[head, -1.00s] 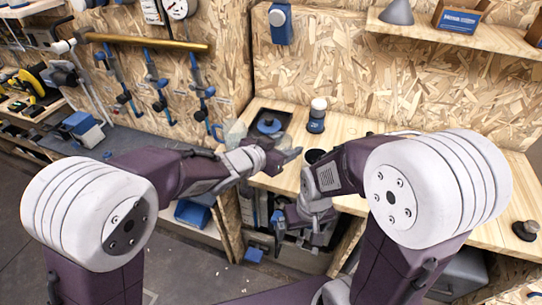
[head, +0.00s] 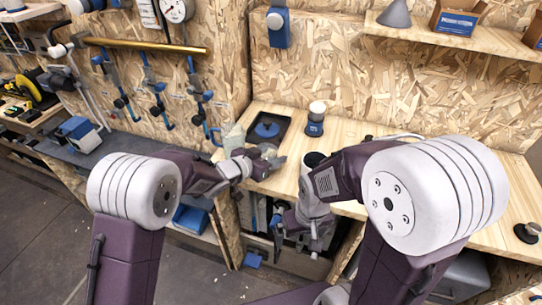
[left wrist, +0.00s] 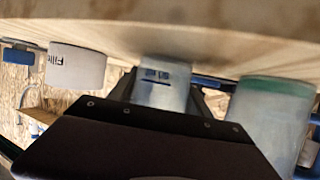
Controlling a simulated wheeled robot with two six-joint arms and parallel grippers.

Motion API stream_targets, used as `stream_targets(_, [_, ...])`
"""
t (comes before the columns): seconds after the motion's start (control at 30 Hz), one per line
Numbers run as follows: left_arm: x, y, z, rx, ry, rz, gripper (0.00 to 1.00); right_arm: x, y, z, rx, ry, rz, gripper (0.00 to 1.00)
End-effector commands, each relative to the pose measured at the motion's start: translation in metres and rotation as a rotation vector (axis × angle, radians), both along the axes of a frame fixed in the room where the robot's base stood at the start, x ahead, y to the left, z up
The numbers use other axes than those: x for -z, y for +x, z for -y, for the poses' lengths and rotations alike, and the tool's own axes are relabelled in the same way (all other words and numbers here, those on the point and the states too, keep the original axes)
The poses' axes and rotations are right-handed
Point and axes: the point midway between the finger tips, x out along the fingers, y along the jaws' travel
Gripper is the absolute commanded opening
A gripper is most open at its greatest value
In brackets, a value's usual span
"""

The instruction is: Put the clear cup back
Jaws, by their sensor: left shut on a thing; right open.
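My left gripper (head: 270,160) is over the front of the wooden bench (head: 362,130). It is shut on a clear cup (left wrist: 160,85) with blue marks, which stands between the fingers in the left wrist view. In the head view the cup is mostly hidden by the gripper. A second clear container (head: 234,138) stands to the left; in the left wrist view it has a green band (left wrist: 270,110). I cannot tell whether the held cup touches the bench. My right gripper (head: 300,243) is open and empty, low in front of the bench.
A black tray with a blue disc (head: 267,129) lies behind the left gripper. A white container with a dark inside (head: 314,158) stands near the right arm.

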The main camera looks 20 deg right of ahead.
Motion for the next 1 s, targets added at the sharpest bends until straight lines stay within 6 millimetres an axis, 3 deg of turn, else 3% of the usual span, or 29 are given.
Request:
stream_targets(0.1, [0.005,0.000,0.000,0.000,0.000,0.000,0.15,0.004,0.000,0.000,0.000,0.000,0.000,1.00])
stream_targets(0.13, [0.004,0.000,0.000,0.000,0.000,0.000,0.65,0.002,0.000,0.000,0.000,0.000,0.000,1.00])
stream_targets(0.2, [0.003,0.000,0.000,0.000,0.001,-0.001,0.78,0.002,0.000,0.000,0.000,0.000,0.000,1.00])
stream_targets(0.57, [-0.004,0.000,0.000,0.000,0.000,0.000,0.78,-0.003,0.000,0.000,0.000,0.000,0.000,1.00])
stream_targets(1.0, [-0.037,-0.049,-0.066,-0.002,0.000,0.001,0.78,-0.007,0.000,0.000,0.000,0.000,0.000,1.00])
